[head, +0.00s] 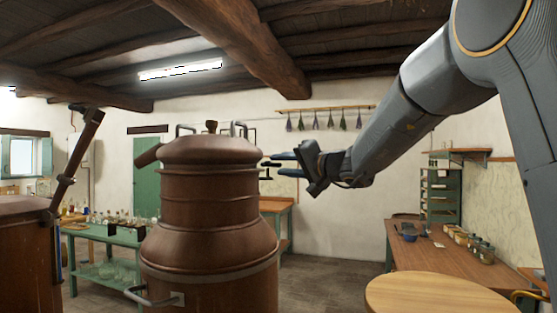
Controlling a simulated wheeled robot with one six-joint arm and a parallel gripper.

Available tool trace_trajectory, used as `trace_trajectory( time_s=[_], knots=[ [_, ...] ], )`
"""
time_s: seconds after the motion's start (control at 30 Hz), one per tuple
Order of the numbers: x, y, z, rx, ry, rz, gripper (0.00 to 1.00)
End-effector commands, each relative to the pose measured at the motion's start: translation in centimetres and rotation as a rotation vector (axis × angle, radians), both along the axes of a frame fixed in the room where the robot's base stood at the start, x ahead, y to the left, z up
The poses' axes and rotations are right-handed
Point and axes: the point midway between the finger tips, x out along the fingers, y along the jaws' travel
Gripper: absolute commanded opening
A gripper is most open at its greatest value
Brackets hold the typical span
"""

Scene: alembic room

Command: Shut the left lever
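A copper still (208,215) stands in the middle of the head view. Two metal loop levers rise at its top, a left one (184,129) and a right one (240,128). Both look raised, on either side of a small knob (211,127). Another metal bar handle (146,300) sticks out low on the still's left side. Which part the task calls the left lever I cannot tell for certain. My gripper (272,165) is right of the still's upper body, pointing left. Its fingers look apart with nothing between them. Whether they touch the still is unclear.
A second copper vessel (28,255) with a slanted pipe (77,155) stands at far left. A green table (95,236) holds bottles behind. A wooden workbench (430,262) with jars and a round tabletop (435,298) are at right. Floor between still and workbench looks clear.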

Motion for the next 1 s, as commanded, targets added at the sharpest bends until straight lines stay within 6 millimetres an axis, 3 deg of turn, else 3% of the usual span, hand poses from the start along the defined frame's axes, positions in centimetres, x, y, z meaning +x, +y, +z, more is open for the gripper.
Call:
trace_trajectory(
  time_s=[0.2, 0.5, 0.57, 0.7, 1.0],
  knots=[
    [1.4, 1.1, 0.1, 0.000, 0.001, 0.001, 0.31],
    [1.6, 1.2, 0.0, -0.001, 0.001, -0.001, 0.31],
    [1.6, 1.2, 0.0, -0.001, 0.001, -0.001, 0.24],
    [1.6, 1.2, 0.0, -0.001, 0.001, -0.001, 0.01],
    [1.7, 1.2, -0.1, 0.000, 0.000, 0.010, 0.00]
  ],
)
